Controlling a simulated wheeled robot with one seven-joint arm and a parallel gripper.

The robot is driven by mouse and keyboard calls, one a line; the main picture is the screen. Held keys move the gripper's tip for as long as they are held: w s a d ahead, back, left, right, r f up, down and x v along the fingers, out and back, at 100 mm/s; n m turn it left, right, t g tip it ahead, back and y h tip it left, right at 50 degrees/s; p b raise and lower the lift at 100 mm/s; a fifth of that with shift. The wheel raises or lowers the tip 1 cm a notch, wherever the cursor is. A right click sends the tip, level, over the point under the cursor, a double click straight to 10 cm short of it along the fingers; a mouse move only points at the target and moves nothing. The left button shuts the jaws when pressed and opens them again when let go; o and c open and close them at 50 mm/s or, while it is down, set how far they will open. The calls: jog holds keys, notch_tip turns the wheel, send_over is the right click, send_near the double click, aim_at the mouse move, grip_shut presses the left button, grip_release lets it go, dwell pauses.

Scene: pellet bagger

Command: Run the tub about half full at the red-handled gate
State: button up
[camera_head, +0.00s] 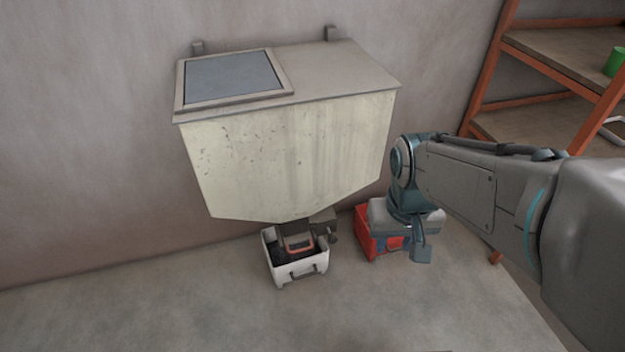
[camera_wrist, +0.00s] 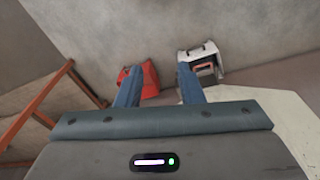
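The hopper (camera_head: 290,160) hangs on the wall, cream-fronted, with a grey lid. A white tub (camera_head: 302,276) with a dark front handle stands upright on the floor under its outlet. The red-handled gate (camera_head: 298,246) sits low over the tub and partly covers its opening. The tub's inside looks dark; I cannot tell its fill level. In the wrist view the tub (camera_wrist: 207,50) and the red handle (camera_wrist: 205,67) show beyond the right finger. My gripper (camera_wrist: 157,78) has its fingers apart with nothing between them. In the head view my gripper (camera_head: 420,250) is right of the tub.
A red bin (camera_head: 366,240) stands on the floor right of the tub, partly hidden by my gripper; it also shows in the wrist view (camera_wrist: 148,78). An orange-framed shelf (camera_head: 550,75) with a green item (camera_head: 616,62) is at the right. The floor in front and left is clear.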

jog(key=w+a+f+n+g+h+b, duration=0.2)
jog(key=w+a+f+h+b, duration=0.15)
jog(key=w+f, duration=0.8)
jog(key=n+t+h+b, duration=0.4)
jog(key=n+t+b, duration=0.5)
jog(key=n+t, duration=0.45)
send_near(300, 249)
jog(key=shift+m+t, duration=0.75)
jog(key=shift+m, duration=0.2)
jog(key=b+x, duration=0.1)
jog(key=x, duration=0.2)
jog(key=f+b+x, duration=0.1)
jog(key=x, duration=0.2)
jog(key=b+x, duration=0.1)
jog(key=x, duration=0.3)
jog(key=shift+s+d+f+b, duration=0.15)
jog(key=shift+d+f+b, duration=0.05)
jog(key=shift+f+b, duration=0.2)
grip_shut()
